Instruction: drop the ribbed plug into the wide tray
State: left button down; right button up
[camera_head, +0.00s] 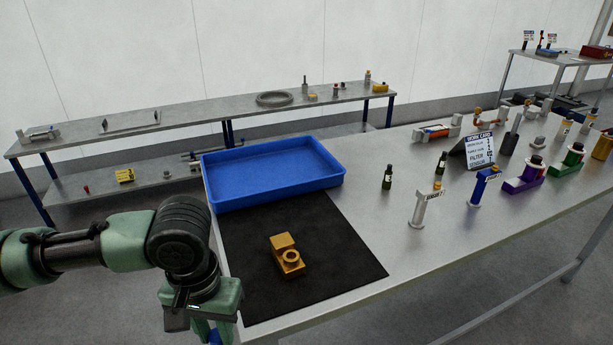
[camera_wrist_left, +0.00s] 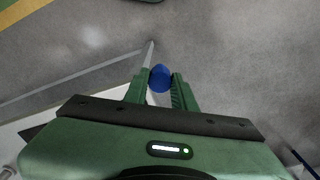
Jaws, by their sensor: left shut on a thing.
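The wide blue tray (camera_head: 329,182) lies at the back left of the bench, behind a black mat, and looks empty. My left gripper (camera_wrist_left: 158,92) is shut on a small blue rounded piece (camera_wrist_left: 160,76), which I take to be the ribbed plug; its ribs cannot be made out. In the head view my left gripper (camera_head: 212,332) points down at the bench's left end, in front of the tray and left of the mat. Only a bit of blue shows there between its fingers. In the wrist view the floor lies below the piece. My right gripper is not in view.
A yellow-gold block with a round socket (camera_head: 285,258) stands on the black mat (camera_head: 335,245). A small dark bottle (camera_head: 387,178), a grey stand (camera_head: 420,208) and a work card (camera_head: 479,151) are to the right. A long low shelf (camera_head: 190,117) runs behind.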

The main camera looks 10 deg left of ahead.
aim_at(266, 174)
jog(key=i+j+z, duration=0.1)
jog(key=j+z, duration=0.75)
jog(key=j, duration=0.15)
jog(key=j+z, duration=0.45)
jog(key=i+j, duration=0.05)
